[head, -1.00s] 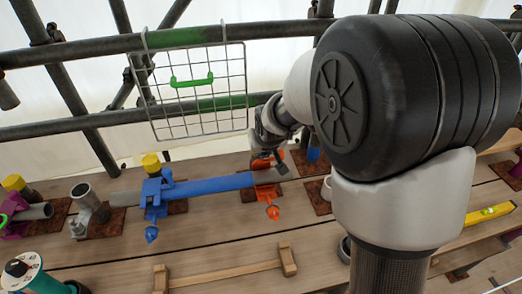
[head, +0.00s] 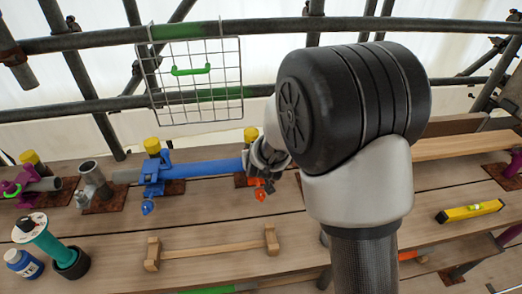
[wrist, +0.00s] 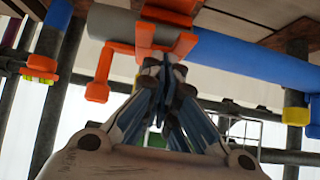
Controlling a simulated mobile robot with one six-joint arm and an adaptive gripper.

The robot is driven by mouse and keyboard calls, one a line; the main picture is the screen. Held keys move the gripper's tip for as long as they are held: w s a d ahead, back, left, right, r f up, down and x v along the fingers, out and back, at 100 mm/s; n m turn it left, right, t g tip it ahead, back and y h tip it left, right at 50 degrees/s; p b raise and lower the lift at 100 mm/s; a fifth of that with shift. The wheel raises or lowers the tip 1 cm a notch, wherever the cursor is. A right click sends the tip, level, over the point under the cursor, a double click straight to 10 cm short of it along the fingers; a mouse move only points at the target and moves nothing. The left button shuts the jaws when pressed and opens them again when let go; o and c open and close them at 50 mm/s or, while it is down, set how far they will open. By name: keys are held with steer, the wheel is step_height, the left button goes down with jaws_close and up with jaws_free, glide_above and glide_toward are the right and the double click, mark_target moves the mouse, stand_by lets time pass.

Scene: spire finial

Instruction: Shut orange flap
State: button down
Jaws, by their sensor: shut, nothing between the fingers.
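The orange clamp with its flap (wrist: 165,14) sits around the grey end of a blue pipe (wrist: 250,55) in the wrist view. An orange swing bolt (wrist: 102,75) hangs off to its left. In the head view the orange clamp (head: 242,181) is mostly hidden behind my gripper (head: 268,182), with its orange knob (head: 261,196) below. My gripper also shows in the wrist view (wrist: 165,62). Its fingers are shut and empty, with the tips right at the clamp's edge; I cannot tell whether they touch. How far the flap is closed is not clear.
A blue clamp (head: 154,175) with a yellow cap (head: 152,145) stands left on the same pipe. A wire basket (head: 195,85) hangs behind.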

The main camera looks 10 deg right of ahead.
steer(key=shift+s+a+f, duration=0.1)
steer(key=shift+a+f, duration=0.1)
steer(key=shift+f, duration=0.2)
steer(key=shift+s+d+f+b, duration=0.1)
steer(key=shift+d+f+b, duration=0.2)
steer(key=shift+f+b, duration=0.1)
steer(key=shift+s+a+f, duration=0.1)
steer(key=shift+a, duration=0.1)
steer(key=shift+d+f, duration=0.1)
